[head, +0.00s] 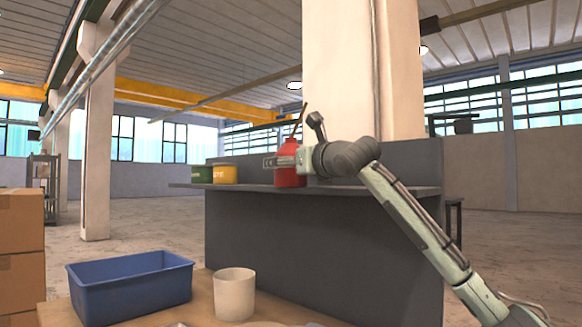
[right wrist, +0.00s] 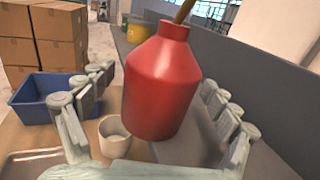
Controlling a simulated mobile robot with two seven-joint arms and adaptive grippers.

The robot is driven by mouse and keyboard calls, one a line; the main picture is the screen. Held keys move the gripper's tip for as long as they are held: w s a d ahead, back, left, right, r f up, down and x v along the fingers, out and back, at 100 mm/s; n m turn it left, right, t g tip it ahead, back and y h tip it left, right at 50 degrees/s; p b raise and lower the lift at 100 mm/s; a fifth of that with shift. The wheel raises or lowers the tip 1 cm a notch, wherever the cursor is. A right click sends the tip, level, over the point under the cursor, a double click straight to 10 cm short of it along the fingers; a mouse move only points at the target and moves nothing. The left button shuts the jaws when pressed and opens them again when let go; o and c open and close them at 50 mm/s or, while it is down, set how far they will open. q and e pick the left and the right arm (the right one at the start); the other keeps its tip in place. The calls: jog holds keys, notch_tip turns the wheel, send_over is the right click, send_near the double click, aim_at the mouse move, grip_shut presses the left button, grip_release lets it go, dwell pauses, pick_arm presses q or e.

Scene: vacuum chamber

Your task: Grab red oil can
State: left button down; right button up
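The red oil can (head: 289,165) stands upright at the shelf edge of the grey counter (head: 320,230) in the head view. It fills the middle of the right wrist view (right wrist: 162,85), with a thin brown spout rising from its top. My right gripper (head: 278,161) is at the can's body. In the right wrist view its fingers (right wrist: 158,95) are spread on both sides of the can, with visible gaps, so it is open around the can. My left gripper is not in either view.
A yellow can (head: 225,174) and a green can (head: 202,174) stand left on the same shelf. A blue bin (head: 130,288) and a white cup (head: 234,294) stand on the wooden table below. Cardboard boxes (head: 20,250) are stacked at left. A pillar (head: 362,80) rises behind the counter.

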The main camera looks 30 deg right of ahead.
jog(key=shift+r, duration=0.1)
jog(key=c, duration=1.4)
